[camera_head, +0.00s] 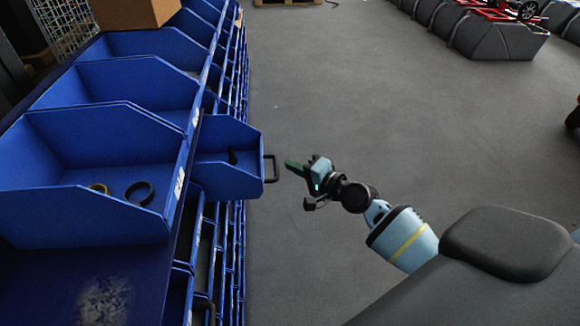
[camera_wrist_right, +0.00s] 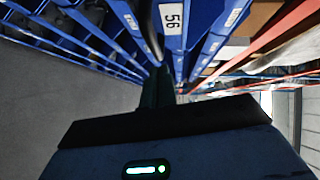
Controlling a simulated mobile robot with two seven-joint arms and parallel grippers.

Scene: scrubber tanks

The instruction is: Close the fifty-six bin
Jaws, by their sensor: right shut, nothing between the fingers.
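A blue bin (camera_head: 228,172) with a black handle (camera_head: 270,168) sticks out of the shelf row in the head view, pulled out past its neighbours. In the right wrist view a blue bin front carries a white label reading 56 (camera_wrist_right: 172,20). My right gripper (camera_head: 290,164) is shut and empty, just to the right of the handle, with a small gap showing in the head view. Its dark fingers (camera_wrist_right: 162,82) point toward the labelled front in the wrist view. My left gripper is not in view.
Larger open blue bins (camera_head: 85,205) stand on top of the shelf at left; one holds a black ring (camera_head: 140,192) and a yellow ring (camera_head: 97,188). A cardboard box (camera_head: 135,12) sits farther back. The grey floor (camera_head: 370,110) right of the shelves is clear.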

